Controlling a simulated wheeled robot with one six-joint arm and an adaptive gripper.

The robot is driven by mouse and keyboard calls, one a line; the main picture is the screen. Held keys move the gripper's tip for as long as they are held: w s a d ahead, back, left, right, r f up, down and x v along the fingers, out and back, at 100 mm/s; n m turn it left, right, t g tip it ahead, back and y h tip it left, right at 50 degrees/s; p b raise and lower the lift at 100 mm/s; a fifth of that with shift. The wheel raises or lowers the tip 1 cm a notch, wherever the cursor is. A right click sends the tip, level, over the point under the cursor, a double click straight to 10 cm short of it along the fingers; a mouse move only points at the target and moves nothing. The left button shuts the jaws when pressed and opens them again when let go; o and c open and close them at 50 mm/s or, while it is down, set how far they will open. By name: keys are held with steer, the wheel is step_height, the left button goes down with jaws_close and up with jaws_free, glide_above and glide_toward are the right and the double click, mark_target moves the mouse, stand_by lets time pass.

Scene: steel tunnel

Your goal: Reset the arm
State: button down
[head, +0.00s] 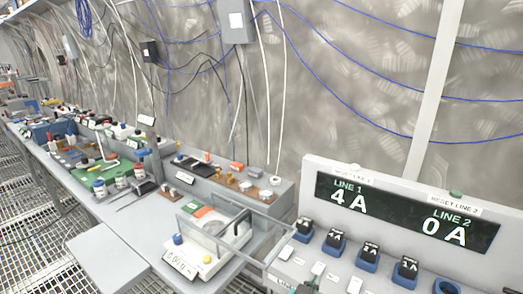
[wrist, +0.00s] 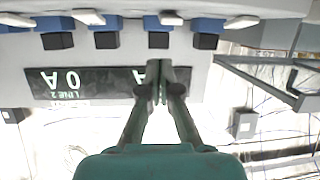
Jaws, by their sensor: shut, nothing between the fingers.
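My gripper (wrist: 159,72) shows in the wrist view with its two dark fingers together and nothing between them. It is in front of a grey panel (wrist: 205,82) seen upside down and covers part of its dark display (wrist: 65,84). In the head view the display (head: 405,212) reads LINE 1 4 A and LINE 2 0 A.
Blue-based black blocks (head: 335,240) stand in a row before the display, with white pieces (head: 318,269) in front. Left of it is a white tray-like device (head: 205,262) with a clear guard. A long bench (head: 120,212) full of items runs back along the wall, with cables above.

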steer(key=s+d+f+n+y, duration=0.1)
steer(key=s+f+n+y, duration=0.2)
steer(key=s+f, duration=0.6)
steer(key=s+d+f+n+y, duration=0.25)
steer(key=s+f, duration=0.35)
steer(key=s, duration=0.7)
steer(key=s+r+t+y, duration=0.1)
steer(key=s+r, duration=0.4)
steer(key=s, duration=0.6)
steer(key=s+r+t+y, duration=0.1)
steer(key=s+r, duration=0.4)
steer(key=s, duration=0.7)
steer(key=shift+s+d+r, duration=0.15)
steer(key=shift+s+r, duration=0.05)
steer(key=shift+s, duration=0.1)
